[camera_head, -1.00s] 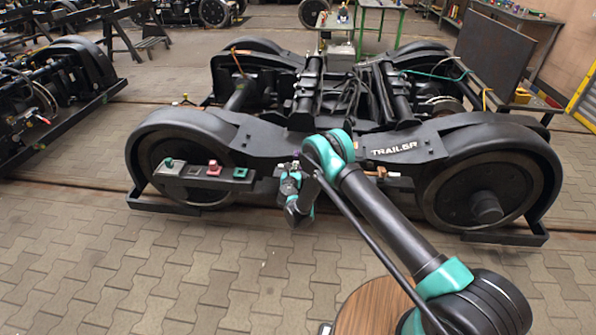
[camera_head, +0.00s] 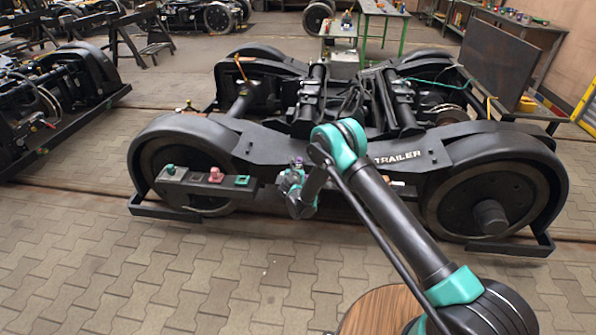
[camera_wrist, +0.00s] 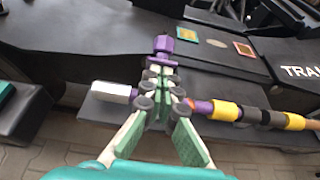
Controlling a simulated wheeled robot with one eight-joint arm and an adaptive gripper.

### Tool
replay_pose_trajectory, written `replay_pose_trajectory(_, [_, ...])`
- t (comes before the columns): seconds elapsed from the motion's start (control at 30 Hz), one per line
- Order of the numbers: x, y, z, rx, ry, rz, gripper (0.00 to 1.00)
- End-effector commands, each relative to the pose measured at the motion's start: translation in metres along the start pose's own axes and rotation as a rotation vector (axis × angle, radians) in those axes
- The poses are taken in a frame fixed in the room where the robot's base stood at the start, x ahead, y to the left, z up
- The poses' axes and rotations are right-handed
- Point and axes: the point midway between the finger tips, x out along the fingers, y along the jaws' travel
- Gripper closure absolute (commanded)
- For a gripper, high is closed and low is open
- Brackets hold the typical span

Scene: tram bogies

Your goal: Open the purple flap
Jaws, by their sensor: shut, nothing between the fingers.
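A purple piece (camera_wrist: 163,46) stands just beyond my fingertips in the wrist view, at the edge of the dark bogie frame. I cannot tell whether it is the flap or a part of it. A small purple patch (camera_head: 296,160) also shows above my gripper (camera_head: 295,178) in the head view. My gripper (camera_wrist: 160,82) is shut and empty, its fingertips close to the purple piece. Contact cannot be made out, and the fingers hide what lies beneath them. A silver block (camera_wrist: 114,93) with a purple end lies left of the fingers.
A pipe (camera_wrist: 260,117) with purple and yellow bands runs right of the fingers. Two small square plates (camera_wrist: 188,35) (camera_wrist: 243,49) sit on the frame. A bar with green and red blocks (camera_head: 208,185) is left of my gripper. Paved floor (camera_head: 150,260) in front is clear.

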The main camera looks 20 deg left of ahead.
Motion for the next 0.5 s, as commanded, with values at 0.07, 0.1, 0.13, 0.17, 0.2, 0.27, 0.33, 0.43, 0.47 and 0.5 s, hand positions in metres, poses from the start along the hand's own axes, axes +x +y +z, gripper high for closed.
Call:
replay_pose_trajectory(0.07, [-0.0006, 0.0001, 0.0032, 0.001, 0.04, 0.003, 1.0])
replay_pose_trajectory(0.1, [-0.0008, 0.0005, 0.0043, 0.0, 0.056, 0.005, 1.0])
replay_pose_trajectory(0.13, [-0.001, 0.0007, 0.0055, 0.0, 0.065, 0.007, 1.0])
replay_pose_trajectory(0.17, [-0.0011, 0.0009, 0.0068, -0.001, 0.072, 0.008, 1.0])
replay_pose_trajectory(0.2, [-0.0008, 0.0008, 0.0092, -0.002, 0.074, 0.009, 1.0])
replay_pose_trajectory(0.27, [-0.0004, 0.0009, 0.0112, -0.002, 0.073, 0.008, 1.0])
replay_pose_trajectory(0.33, [-0.0004, 0.0011, 0.012, -0.002, 0.072, 0.009, 1.0])
replay_pose_trajectory(0.43, [-0.0004, 0.0012, 0.012, -0.002, 0.072, 0.009, 1.0])
replay_pose_trajectory(0.47, [-0.0004, 0.0012, 0.012, -0.002, 0.072, 0.009, 1.0])
replay_pose_trajectory(0.5, [-0.0004, 0.0012, 0.012, -0.002, 0.072, 0.009, 1.0])
